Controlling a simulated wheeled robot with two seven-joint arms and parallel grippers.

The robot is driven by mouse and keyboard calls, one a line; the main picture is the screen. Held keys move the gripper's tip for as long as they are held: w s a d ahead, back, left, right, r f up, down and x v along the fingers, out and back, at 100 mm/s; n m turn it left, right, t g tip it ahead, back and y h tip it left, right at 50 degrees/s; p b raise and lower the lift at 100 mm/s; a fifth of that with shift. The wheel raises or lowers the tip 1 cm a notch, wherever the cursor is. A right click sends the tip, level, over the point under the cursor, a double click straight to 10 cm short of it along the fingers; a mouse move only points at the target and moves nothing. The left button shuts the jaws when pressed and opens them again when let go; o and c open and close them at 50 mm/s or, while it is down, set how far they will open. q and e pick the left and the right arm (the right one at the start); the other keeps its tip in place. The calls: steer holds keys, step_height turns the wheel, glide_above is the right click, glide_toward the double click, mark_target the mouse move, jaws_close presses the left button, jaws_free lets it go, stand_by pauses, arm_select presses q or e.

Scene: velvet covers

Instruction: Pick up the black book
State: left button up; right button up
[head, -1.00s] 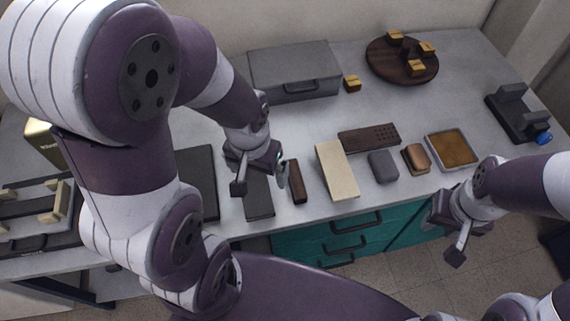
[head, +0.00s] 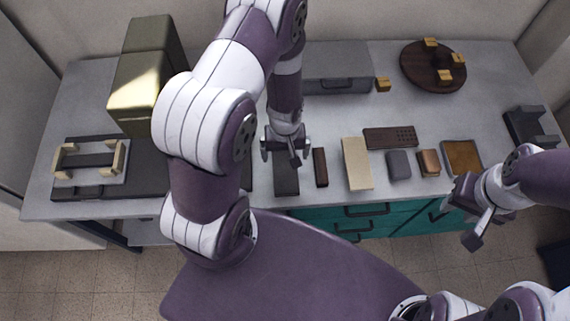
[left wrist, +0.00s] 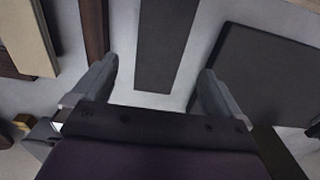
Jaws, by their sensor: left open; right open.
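A narrow, flat black book (head: 286,184) lies on the grey table near its front edge. In the left wrist view the black book (left wrist: 166,42) shows between my finger lines, pointing away from the gripper. My left gripper (head: 286,152) is open, pointing down above the book's far part, and hides some of it. Nothing is between its fingers; whether they touch the book cannot be told. A wider dark slab (left wrist: 262,75) lies to the right in the wrist view, mostly hidden by my arm in the head view. My right gripper (head: 466,212) is open and empty beyond the table's front edge.
A dark brown bar (head: 320,167) lies close right of the book, then a cream block (head: 357,163). A grey case (head: 338,72) stands behind. A round wooden board (head: 433,68) is at back right. A tray with cream handles (head: 88,160) sits left.

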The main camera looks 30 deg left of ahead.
mark_target(285, 165)
arm_select(q)
step_height(285, 165, down, 7)
steer(key=shift+w+r+p, duration=0.1)
steer(key=shift+r+p, duration=0.1)
steer(key=shift+p, duration=0.15)
steer(key=shift+a, duration=0.1)
steer(key=c, duration=1.1)
steer(key=shift+c, duration=0.2)
